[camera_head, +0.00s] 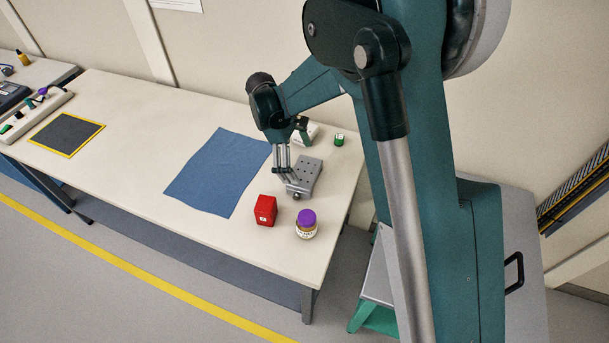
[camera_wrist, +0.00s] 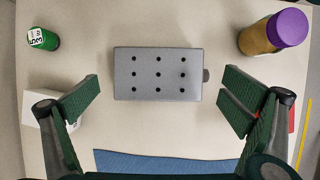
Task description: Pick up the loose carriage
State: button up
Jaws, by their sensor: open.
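The loose carriage appears to be the grey rectangular block with several dark holes in its top (camera_wrist: 145,72); it lies flat on the white table. In the head view the block (camera_head: 305,172) is near the table's right end, partly hidden by my gripper. My gripper (camera_wrist: 158,96) is open, its two fingers spread wide to the left and right of the block. No finger touches it in the wrist view. A small dark tab sticks out from the block's right side in that view. In the head view my gripper (camera_head: 286,180) is over the block's near left part.
A purple-lidded jar (camera_head: 306,225) and a red box (camera_head: 265,210) stand nearer the front edge. A green-capped small container (camera_head: 339,140) and a white box (camera_head: 312,130) are behind. A blue cloth (camera_head: 215,170) lies left. A yellow-edged dark mat (camera_head: 66,135) is farther left.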

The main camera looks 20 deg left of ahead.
aim_at(305, 171)
jog(key=shift+b+x, duration=0.4)
jog(key=shift+x, duration=2.2)
jog(key=shift+w+a, duration=0.1)
jog(key=shift+a, duration=0.05)
jog(key=shift+c, duration=0.2)
jog(key=c, duration=1)
jog(key=shift+r+p, duration=0.65)
jog(key=shift+r, duration=4.3)
